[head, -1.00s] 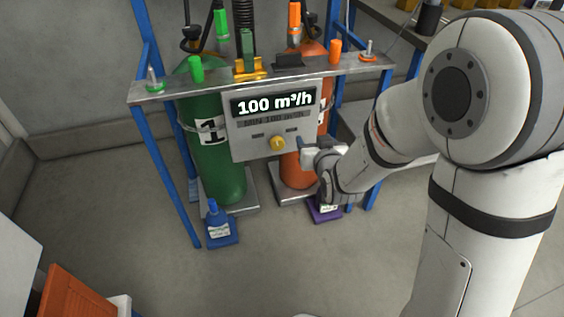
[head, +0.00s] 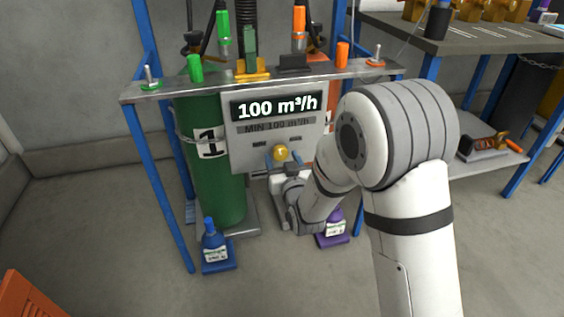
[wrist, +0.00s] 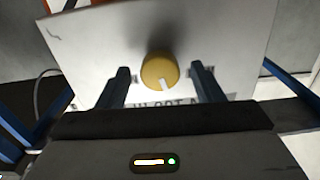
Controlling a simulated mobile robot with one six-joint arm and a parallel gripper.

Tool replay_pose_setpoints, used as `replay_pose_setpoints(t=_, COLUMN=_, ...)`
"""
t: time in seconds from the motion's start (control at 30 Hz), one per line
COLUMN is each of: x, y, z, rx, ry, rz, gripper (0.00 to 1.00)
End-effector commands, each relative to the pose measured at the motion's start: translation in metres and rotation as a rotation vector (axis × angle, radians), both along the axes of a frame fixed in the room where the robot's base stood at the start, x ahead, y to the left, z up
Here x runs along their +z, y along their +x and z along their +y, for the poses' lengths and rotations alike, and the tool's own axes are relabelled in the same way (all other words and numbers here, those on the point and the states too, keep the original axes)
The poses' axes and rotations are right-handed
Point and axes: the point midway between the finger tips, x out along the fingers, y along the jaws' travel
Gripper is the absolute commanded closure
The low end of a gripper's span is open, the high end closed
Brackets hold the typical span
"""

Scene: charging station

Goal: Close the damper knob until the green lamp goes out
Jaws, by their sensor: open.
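The yellow damper knob (head: 281,152) sits low on the grey panel (head: 240,160), under a display (head: 277,107) reading 100 m³/h. In the wrist view the knob (wrist: 159,71) is round, and its white mark points down, slightly right. My gripper (head: 283,160) is in front of the panel at the knob. Its two blue fingers stand open on either side of the knob in the wrist view (wrist: 160,76), with gaps visible at both sides. I cannot make out a green lamp on the panel. My gripper and arm hide part of the panel's lower right.
A metal shelf (head: 210,84) with green and orange fittings runs above the panel. A green cylinder (head: 222,190) stands behind left. A bench (head: 460,38) is at right.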

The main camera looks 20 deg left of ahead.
Motion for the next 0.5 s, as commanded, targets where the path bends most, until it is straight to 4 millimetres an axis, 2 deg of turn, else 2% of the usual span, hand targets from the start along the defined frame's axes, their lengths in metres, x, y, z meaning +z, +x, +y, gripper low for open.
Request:
replay_pose_setpoints(t=0.13, x=0.0001, y=0.0067, z=0.0039, rx=0.0, ry=0.0, rz=0.0, gripper=0.4)
replay_pose_setpoints(t=0.37, x=0.0004, y=0.007, z=0.0041, rx=0.0, ry=-0.001, rz=0.001, gripper=0.4)
replay_pose_setpoints(t=0.5, x=0.0004, y=0.0069, z=0.004, rx=0.0, ry=-0.001, rz=0.001, gripper=0.51)
